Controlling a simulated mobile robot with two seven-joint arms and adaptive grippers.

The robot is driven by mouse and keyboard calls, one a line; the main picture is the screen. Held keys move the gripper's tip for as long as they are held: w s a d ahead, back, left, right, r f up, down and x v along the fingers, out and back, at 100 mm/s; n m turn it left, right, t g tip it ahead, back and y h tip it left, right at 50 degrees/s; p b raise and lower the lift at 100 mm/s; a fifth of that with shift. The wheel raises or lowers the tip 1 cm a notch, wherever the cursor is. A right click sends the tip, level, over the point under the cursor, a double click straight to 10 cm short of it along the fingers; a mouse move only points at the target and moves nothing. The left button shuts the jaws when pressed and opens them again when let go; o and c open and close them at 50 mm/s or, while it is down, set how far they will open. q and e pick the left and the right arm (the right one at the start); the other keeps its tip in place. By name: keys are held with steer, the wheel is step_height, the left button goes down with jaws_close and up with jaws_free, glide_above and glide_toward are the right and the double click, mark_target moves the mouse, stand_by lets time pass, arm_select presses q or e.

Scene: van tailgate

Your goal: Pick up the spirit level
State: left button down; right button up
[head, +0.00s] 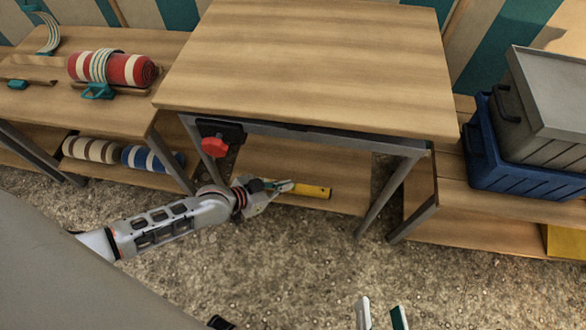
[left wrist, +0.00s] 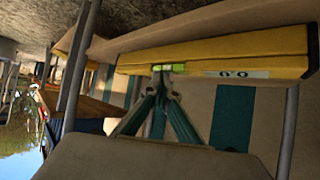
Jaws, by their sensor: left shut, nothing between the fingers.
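The spirit level is a yellow bar (head: 312,191) lying on the lower shelf of the middle table, near its front edge. In the left wrist view the level (left wrist: 225,57) spans the upper part of the picture, with a green vial and a pale label. My left gripper (head: 285,186) is at the level's left part in the head view. It also shows in the left wrist view (left wrist: 162,72), its fingers together and empty, their tips overlapping the level near the green vial. Whether they touch it is unclear. My right gripper (head: 381,314) is at the bottom edge, fingers apart, empty.
The middle table's top (head: 310,60) overhangs the lower shelf (head: 345,173). A red knob (head: 214,146) hangs at its left front. Rolled striped cloths (head: 110,68) lie at left. Blue (head: 520,160) and grey (head: 555,110) boxes are stacked at right. Gravel in front is clear.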

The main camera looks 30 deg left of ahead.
arm_select(q)
steer(key=shift+s+a+f, duration=0.2)
steer(key=shift+s+f, duration=0.45)
steer(key=shift+f, duration=0.05)
steer(key=shift+w+r+p, duration=0.2)
steer(key=shift+r+p, duration=0.4)
steer(key=shift+r, duration=0.25)
